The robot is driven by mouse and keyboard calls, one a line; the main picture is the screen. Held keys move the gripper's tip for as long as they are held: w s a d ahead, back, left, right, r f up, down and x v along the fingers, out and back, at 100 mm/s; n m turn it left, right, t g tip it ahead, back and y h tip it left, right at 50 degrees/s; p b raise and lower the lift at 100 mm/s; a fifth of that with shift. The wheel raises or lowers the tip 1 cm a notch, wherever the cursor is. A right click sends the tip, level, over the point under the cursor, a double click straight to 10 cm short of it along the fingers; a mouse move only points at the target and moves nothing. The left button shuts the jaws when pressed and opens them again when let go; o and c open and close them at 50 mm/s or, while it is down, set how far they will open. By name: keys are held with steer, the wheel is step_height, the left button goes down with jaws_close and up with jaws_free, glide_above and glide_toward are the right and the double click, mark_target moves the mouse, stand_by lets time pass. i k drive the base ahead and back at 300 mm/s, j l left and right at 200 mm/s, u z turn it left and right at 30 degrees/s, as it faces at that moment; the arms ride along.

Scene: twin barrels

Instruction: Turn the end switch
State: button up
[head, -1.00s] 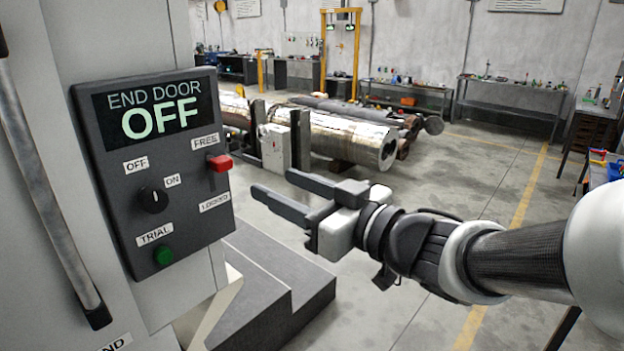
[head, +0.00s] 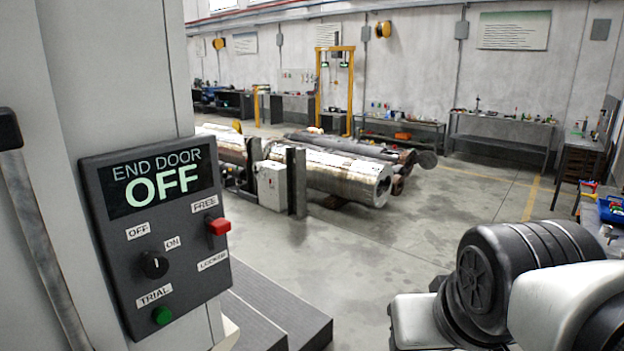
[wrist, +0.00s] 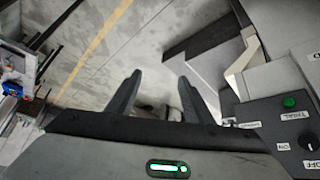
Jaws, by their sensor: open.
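The end door panel (head: 128,250) is a dark box on the grey cabinet at the left of the head view; its display reads END DOOR OFF. Its switch is a black round knob (head: 154,264) with a small white mark, between the OFF and ON labels. The knob also shows at the right edge of the wrist view (wrist: 311,143). My gripper (wrist: 160,80) is open and empty in the wrist view, apart from the panel, which lies to its right there. The fingers are out of the head view, where my arm fills the lower right.
A red lever (head: 217,226) sits by the FREE label and a green TRIAL button (head: 162,316) below the knob. A dark step (head: 290,310) juts out beneath the panel. Metal barrels (head: 335,175) lie behind. The floor between is clear.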

mark_target(153, 265)
steer(key=u, duration=1.35)
steer(key=l+u, duration=0.15)
steer(key=u, duration=0.25)
steer(key=k+l+u, duration=0.1)
steer(key=u, duration=0.35)
